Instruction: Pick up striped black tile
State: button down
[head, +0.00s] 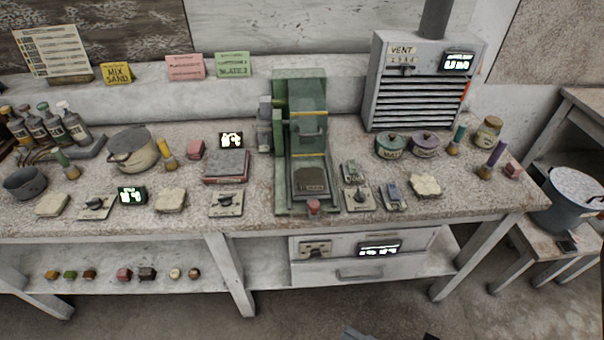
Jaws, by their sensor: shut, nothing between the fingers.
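I cannot pick out a striped black tile for certain. A small dark flat piece (567,244) lies at the front of the low stool on the right, beside the blue-grey pot; it is too small to show stripes. A small blackish block (147,273) sits on the lower shelf in a row of coloured pieces, and stripes on it cannot be made out either. My gripper is not clearly in view; only a blue-grey sliver shows at the bottom edge, and I cannot tell what it is.
The long workbench (110,222) is crowded with pots, switches and small displays. A green press (300,130) stands mid-bench, a grey vent box (415,85) behind right. The blue-grey pot (570,205) fills much of the stool (525,240). The floor in front is clear.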

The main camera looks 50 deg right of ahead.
aim_at(312, 176)
jog(key=z, duration=0.45)
jog(key=j+z, duration=0.15)
jog(key=z, duration=0.35)
jog(key=i+j+z, duration=0.1)
jog(key=z, duration=0.4)
jog(key=j+z, duration=0.25)
jog(key=z, duration=0.25)
jog(key=j+z, duration=0.2)
jog(key=z, duration=0.3)
jog(key=k+j+z, duration=0.4)
jog(key=j, duration=0.3)
jog(key=k+j+z, duration=0.45)
jog(key=j, duration=0.15)
jog(key=k+j, duration=0.4)
jog(key=j, duration=0.1)
